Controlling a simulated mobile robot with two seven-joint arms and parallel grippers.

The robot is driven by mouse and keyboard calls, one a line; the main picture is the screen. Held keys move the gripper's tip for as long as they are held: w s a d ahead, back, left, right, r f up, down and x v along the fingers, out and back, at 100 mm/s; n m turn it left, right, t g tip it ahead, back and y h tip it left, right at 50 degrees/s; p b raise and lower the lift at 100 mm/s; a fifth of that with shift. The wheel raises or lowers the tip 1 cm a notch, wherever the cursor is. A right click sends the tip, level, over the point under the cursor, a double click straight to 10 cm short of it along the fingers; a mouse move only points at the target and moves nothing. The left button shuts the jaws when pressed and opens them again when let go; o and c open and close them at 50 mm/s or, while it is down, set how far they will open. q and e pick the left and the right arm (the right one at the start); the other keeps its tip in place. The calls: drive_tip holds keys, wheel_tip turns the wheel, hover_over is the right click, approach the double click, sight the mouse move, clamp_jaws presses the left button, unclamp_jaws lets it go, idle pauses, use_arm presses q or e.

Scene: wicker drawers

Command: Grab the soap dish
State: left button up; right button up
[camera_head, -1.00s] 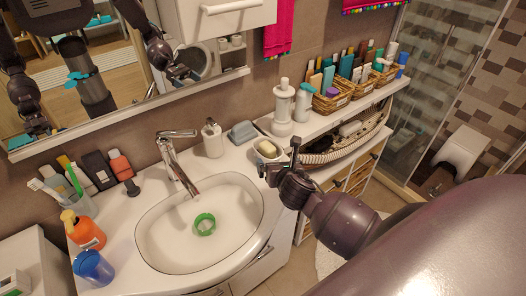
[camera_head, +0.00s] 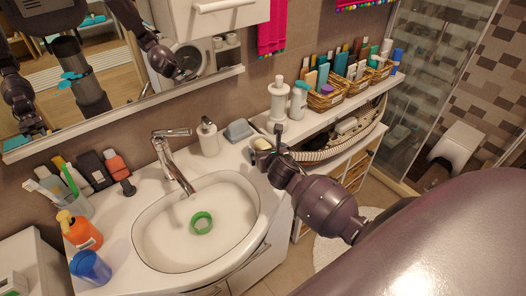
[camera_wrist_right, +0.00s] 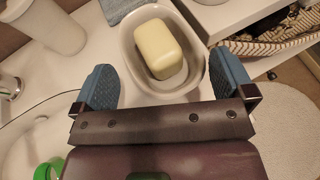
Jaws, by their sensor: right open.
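The soap dish (camera_wrist_right: 194,88) is a pale, rounded bowl holding a yellow bar of soap (camera_wrist_right: 160,49). In the right wrist view it lies between and just beyond the two blue fingers of my right gripper (camera_wrist_right: 165,85). The fingers are spread wide and nothing is held. In the head view my right gripper (camera_head: 273,145) covers much of the dish, and the soap (camera_head: 262,144) shows beside it, on the counter right of the sink. I cannot tell whether a finger touches the dish. My left gripper appears only as a reflection, if at all.
The sink (camera_head: 160,250) with a green ring (camera_head: 201,222) is left of the dish. A shelf with wicker baskets (camera_head: 327,100) is at the right.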

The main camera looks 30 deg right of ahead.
sight(265, 146)
drive_tip(key=shift+x, duration=1.65)
drive_tip(key=shift+r, duration=0.15)
drive_tip(key=c, duration=0.8)
